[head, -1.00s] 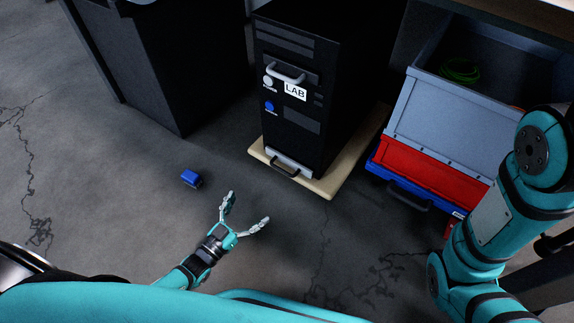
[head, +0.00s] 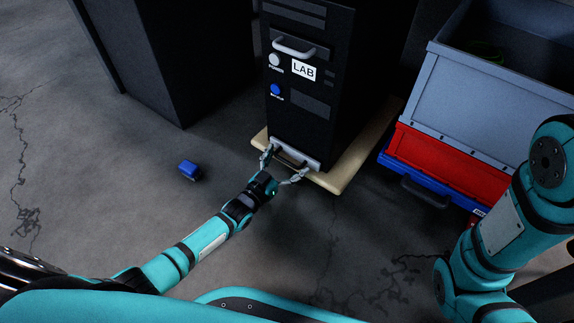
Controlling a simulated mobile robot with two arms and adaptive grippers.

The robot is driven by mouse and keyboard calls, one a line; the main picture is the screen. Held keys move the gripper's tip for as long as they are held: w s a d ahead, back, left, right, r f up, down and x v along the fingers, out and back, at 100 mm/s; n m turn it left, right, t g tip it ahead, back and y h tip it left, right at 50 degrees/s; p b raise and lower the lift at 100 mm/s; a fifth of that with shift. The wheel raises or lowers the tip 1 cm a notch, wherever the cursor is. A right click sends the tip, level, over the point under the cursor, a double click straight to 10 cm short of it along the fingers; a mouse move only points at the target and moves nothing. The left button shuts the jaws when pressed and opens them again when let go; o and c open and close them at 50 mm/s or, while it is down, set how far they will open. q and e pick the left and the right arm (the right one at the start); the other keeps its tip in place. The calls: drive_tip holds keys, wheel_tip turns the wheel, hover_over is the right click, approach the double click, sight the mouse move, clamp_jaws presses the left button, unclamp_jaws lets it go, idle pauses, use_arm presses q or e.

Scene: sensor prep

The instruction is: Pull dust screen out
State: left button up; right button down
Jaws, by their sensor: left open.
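The dust screen (head: 306,160) shows as a light grey strip with a dark handle at the bottom front of the black LAB computer tower (head: 315,120). It sits in the tower's base. My left gripper (head: 283,165) is open, with one finger at each side of the screen's handle. The handle is partly hidden by the gripper, and I cannot tell whether the fingers touch it. My right arm (head: 500,225) shows at the right, but its gripper is out of view.
The tower stands on a pale wooden board (head: 350,173). A small blue object (head: 190,170) lies on the floor at left. A dark cabinet (head: 145,60) stands behind it. Stacked grey, red and blue bins (head: 450,160) stand at right. The floor in front is clear.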

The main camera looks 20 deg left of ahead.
use_arm(q)
drive_tip(key=shift+w, duration=0.1)
drive_tip(key=shift+d, duration=0.1)
drive_tip(key=c, duration=1.4)
drive_tip(key=shift+p+v, duration=4.8)
drive_tip(key=shift+v, duration=5.45)
drive_tip(key=shift+d+r, duration=0.1)
drive_tip(key=o, duration=1.4)
